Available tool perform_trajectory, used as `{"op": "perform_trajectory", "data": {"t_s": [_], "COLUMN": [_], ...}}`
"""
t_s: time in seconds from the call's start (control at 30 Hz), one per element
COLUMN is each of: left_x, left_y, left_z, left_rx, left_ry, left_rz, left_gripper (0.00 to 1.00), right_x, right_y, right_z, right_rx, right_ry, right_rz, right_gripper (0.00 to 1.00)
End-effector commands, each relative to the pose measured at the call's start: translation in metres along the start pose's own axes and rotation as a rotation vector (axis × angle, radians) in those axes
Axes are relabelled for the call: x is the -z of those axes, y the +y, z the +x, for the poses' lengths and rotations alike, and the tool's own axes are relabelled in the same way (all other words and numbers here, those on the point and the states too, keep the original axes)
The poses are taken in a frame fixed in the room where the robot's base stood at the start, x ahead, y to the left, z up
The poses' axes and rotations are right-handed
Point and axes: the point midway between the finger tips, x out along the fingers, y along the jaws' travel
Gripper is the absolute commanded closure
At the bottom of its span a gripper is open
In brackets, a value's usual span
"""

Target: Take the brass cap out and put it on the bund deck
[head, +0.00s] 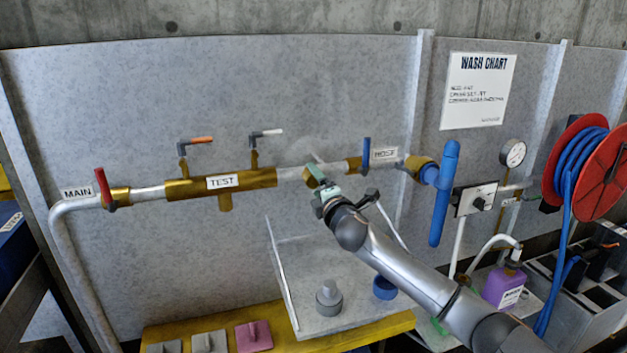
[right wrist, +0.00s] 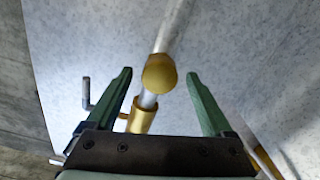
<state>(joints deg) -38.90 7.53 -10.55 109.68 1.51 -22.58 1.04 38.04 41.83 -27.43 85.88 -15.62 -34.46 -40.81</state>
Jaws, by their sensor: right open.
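A rounded brass cap (right wrist: 160,73) sits on the pale pipe in the right wrist view, between the two fingers of my right gripper (right wrist: 158,76). The fingers are open and apart from it on both sides. In the head view the brass piece (head: 311,177) shows just beyond the right gripper (head: 322,191), at the pipe between the TEST block and the HOSE label; the gripper partly hides it. A grey deck (head: 350,262) with a raised left edge, which looks like the bund deck, lies below. My left gripper is not in view.
A grey knobbed plug (head: 328,298) and a blue ring-like cap (head: 384,288) stand on the grey deck, with bare room behind them. The red valve handle (head: 104,186), blue handle (head: 366,156) and large blue handle (head: 444,193) stick out along the pipe.

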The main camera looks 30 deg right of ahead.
Motion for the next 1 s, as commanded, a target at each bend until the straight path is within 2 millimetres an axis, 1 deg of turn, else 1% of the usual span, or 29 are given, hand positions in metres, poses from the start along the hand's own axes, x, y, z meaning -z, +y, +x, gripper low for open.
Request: {"op": "perform_trajectory", "data": {"t_s": [0.2,0.27,0.4,0.5,0.57,0.8,0.93,1.0], "left_x": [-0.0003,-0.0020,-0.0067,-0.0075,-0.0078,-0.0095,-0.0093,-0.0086], "left_y": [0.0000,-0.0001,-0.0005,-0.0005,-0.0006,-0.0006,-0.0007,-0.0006], "left_z": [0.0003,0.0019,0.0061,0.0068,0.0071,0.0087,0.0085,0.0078], "left_rx": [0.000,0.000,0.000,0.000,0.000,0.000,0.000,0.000], "left_ry": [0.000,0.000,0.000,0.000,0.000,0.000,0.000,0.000], "left_rz": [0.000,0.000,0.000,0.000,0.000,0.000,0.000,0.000], "left_gripper": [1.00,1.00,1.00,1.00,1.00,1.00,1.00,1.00], "right_x": [0.0005,0.0014,0.0024,0.0017,0.0014,0.0012,0.0009,0.0014], "right_y": [-0.0005,-0.0018,-0.0024,-0.0010,-0.0007,0.0004,0.0004,0.0004], "right_z": [0.0000,-0.0001,-0.0001,-0.0001,-0.0001,-0.0001,-0.0001,-0.0002], "right_rx": [0.000,0.001,0.000,0.000,0.000,0.000,0.001,0.002], "right_ry": [0.001,0.001,0.002,0.002,0.001,0.002,0.001,0.001], "right_rz": [0.007,0.055,0.301,0.425,0.471,0.848,0.972,1.094], "right_gripper": [0.14,0.14,0.14,0.14,0.14,0.14,0.14,0.14]}}
